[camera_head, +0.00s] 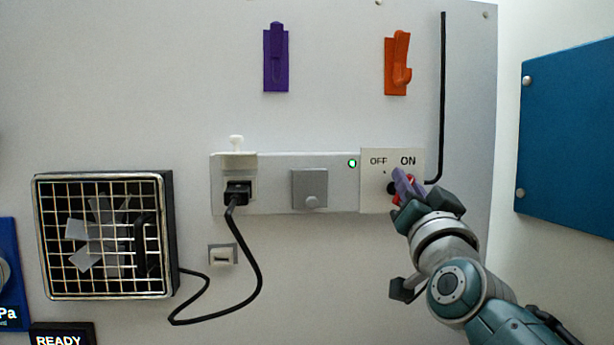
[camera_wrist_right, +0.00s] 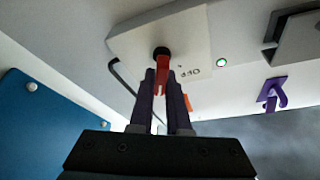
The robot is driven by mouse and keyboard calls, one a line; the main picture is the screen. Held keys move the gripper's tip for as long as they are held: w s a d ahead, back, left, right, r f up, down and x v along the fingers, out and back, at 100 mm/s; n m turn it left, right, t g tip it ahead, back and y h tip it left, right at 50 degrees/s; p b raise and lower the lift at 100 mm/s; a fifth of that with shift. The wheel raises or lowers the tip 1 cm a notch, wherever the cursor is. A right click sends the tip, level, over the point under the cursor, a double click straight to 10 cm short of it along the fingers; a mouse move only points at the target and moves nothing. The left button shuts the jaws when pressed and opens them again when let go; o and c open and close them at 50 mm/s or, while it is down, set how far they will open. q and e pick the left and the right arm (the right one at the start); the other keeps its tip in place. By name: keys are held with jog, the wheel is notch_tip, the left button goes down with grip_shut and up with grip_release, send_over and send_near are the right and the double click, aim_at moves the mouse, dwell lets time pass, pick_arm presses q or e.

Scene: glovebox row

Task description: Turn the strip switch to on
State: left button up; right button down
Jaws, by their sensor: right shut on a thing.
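The strip switch is a red lever on a black pivot, set on a pale plate (camera_head: 376,166) marked OFF and ON at the right end of the power strip (camera_head: 333,182). My right gripper (camera_head: 402,190) is at the switch and largely covers the lever in the head view. In the right wrist view the red lever (camera_wrist_right: 162,74) stands between the two purple fingers of the right gripper (camera_wrist_right: 163,92), which are shut on it. A green light (camera_head: 352,163) glows on the strip. My left gripper is not in view.
A black plug (camera_head: 237,193) sits in the strip's left socket, its cable running to a caged fan (camera_head: 104,236). A grey cover (camera_head: 310,187) is mid-strip. Purple (camera_head: 276,60) and orange (camera_head: 397,66) wall pieces are above. A blue panel (camera_head: 567,140) stands at right.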

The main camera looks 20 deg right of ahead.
jog(key=shift+m+h, duration=0.3)
jog(key=shift+m, duration=0.4)
jog(key=c, duration=0.9)
grip_release()
jog(key=shift+s, duration=0.1)
jog(key=p+v, duration=0.3)
jog(key=v, duration=0.6)
jog(key=shift+s+a+f, duration=0.1)
jog(key=shift+s+a, duration=0.1)
jog(key=shift+s, duration=0.15)
